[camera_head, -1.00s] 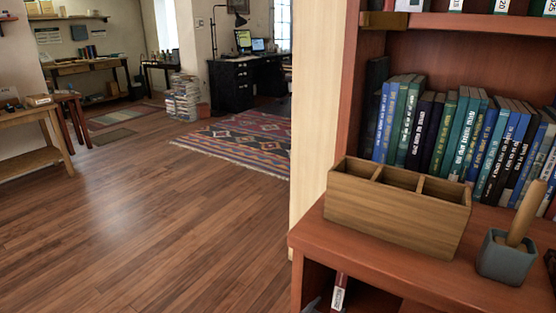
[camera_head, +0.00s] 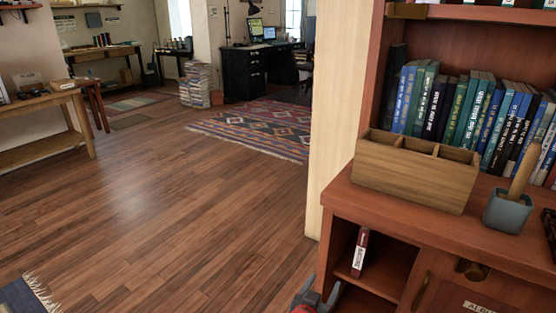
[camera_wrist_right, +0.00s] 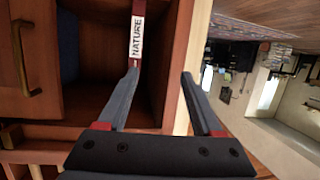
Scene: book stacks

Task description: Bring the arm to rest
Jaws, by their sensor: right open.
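My right gripper (camera_head: 320,296) shows only in part at the bottom edge of the head view, in front of the lower bookcase. In the right wrist view its two fingers (camera_wrist_right: 160,75) are apart, with nothing between them. A dark red book with a white label (camera_head: 360,254) stands in the open cubby; in the right wrist view this book (camera_wrist_right: 136,38), labelled "NATURE", lies just beyond one fingertip. I cannot tell whether the finger touches it. My left gripper is not in view.
The bookcase top (camera_head: 338,194) carries a wooden divided box (camera_head: 412,182) and a grey pot (camera_head: 507,213). A row of books stands behind them. A pale upright panel (camera_head: 336,125) borders the bookcase. The wooden floor (camera_head: 170,200) at left is wide and clear, with a rug corner (camera_head: 25,296) at bottom left.

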